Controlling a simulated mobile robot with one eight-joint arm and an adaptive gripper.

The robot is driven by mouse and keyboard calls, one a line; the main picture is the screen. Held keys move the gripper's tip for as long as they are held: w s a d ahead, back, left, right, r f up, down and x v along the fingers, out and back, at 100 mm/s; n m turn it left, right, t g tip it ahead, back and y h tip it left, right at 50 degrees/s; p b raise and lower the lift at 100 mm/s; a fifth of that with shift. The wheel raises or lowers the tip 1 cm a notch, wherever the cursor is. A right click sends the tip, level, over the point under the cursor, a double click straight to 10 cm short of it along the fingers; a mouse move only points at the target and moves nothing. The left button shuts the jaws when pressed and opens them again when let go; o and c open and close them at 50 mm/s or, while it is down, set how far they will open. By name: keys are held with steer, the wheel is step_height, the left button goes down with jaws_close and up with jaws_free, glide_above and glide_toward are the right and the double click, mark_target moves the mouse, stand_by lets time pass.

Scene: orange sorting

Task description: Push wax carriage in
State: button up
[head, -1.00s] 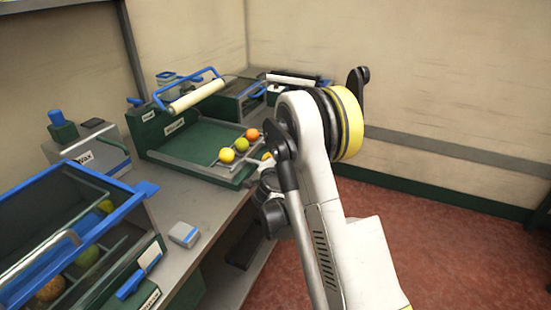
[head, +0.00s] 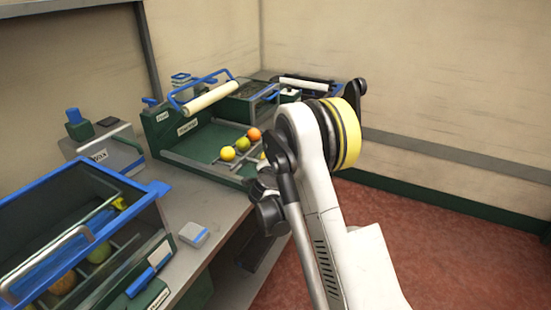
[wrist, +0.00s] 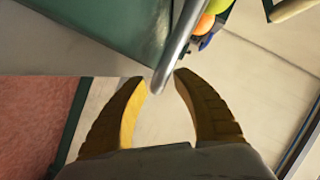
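The green machine (head: 165,125) stands on the bench in the head view, with a white roller on a blue handle above it. Its carriage (head: 195,166), a frame of grey metal bars, lies in the green bed. A yellow fruit (head: 228,154), a yellow-green fruit (head: 242,144) and an orange fruit (head: 254,135) rest in a row on it. In the wrist view, my gripper (wrist: 161,78) has its two yellow fingers apart. The rounded end of a metal bar (wrist: 180,45) lies between the fingertips; contact is unclear. My arm hides the gripper in the head view.
A grey box labelled Wax (head: 115,150) stands behind left. A blue-framed bin (head: 150,200) with fruit is at front left. A small grey-blue block (head: 193,234) lies on the bench (head: 215,208). Red floor (head: 440,240) is open at right.

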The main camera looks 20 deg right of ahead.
steer(key=v, duration=1.2)
steer(key=shift+d, duration=0.1)
